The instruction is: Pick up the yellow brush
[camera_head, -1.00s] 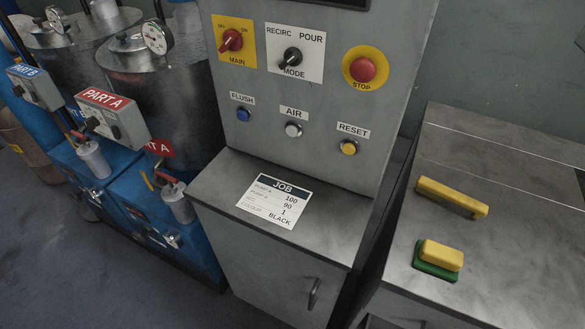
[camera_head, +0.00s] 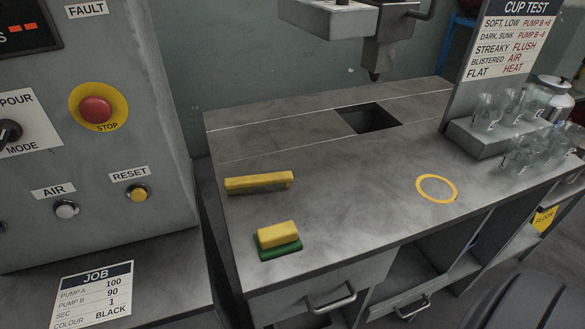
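Two yellow items lie on the left part of the grey metal bench (camera_head: 340,205). One is a long yellow bar (camera_head: 258,183), which may be the brush; no bristles can be made out. In front of it is a shorter yellow block (camera_head: 277,234) sitting on a green base (camera_head: 281,250), like a scrubbing brush or sponge pad. I cannot tell for sure which is the yellow brush. The two lie apart from each other. Neither of my grippers shows in the head view.
A control panel with a red stop button (camera_head: 95,109) stands at left. The bench has a square opening (camera_head: 369,118) under a nozzle (camera_head: 376,74) and a yellow ring (camera_head: 437,188). Clear cups (camera_head: 487,110) stand at right. The bench middle is clear.

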